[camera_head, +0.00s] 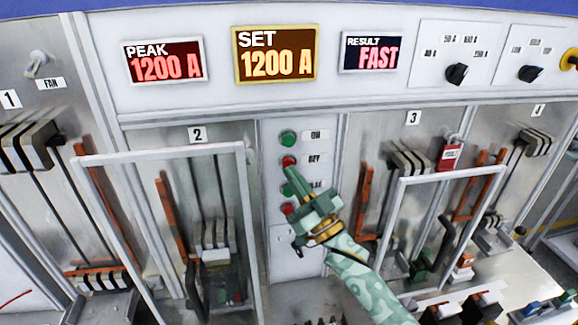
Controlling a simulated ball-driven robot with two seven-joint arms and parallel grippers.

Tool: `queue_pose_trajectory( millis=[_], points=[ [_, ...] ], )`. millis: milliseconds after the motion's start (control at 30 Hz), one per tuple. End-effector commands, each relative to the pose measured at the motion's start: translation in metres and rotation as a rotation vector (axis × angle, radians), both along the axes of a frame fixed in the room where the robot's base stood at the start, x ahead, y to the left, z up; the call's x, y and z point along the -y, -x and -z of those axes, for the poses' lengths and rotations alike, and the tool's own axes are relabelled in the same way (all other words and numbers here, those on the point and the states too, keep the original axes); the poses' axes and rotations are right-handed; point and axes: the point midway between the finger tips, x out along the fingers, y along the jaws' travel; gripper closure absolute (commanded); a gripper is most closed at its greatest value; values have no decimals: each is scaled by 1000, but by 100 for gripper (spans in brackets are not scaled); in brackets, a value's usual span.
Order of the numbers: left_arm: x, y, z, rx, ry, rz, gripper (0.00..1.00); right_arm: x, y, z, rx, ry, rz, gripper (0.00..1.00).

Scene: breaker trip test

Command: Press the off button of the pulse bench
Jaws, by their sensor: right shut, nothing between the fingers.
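The pulse bench's button column has a green button (288,138) at the top, labelled ON. Below it is a red button (288,161), whose label appears to read OFF. A further green button and a lower red button (289,208) are partly covered by my gripper. My right gripper (291,173) is shut and empty, its fingertips just under the upper red button in the picture. I cannot tell whether they touch it. My left gripper is not in view.
Displays above show PEAK 1200 A (165,62), SET 1200 A (275,54) and RESULT FAST (371,53). Framed clear doors stand open at bay 2 (160,156) and bay 3 (450,175), either side of the column. A red lock tag (450,156) hangs at right.

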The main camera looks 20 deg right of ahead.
Motion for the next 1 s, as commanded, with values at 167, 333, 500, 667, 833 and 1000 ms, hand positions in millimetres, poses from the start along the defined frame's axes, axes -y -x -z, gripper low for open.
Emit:
queue_pose_trajectory(
  millis=[167, 333, 500, 667, 833, 1000],
  points=[
    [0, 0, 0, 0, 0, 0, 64, 0, -1, 0, 0, 0, 0, 100],
    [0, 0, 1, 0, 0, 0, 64, 1, -2, 0, 0, 0, 0, 100],
    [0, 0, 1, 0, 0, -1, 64, 1, -4, 0, -1, 0, 0, 100],
    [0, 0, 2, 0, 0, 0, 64, 2, -6, 1, -1, 0, 0, 100],
    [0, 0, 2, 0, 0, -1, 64, 2, -8, 0, -1, 0, 0, 100],
    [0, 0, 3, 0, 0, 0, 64, 2, -10, 0, 0, 0, 0, 100]
  ],
)
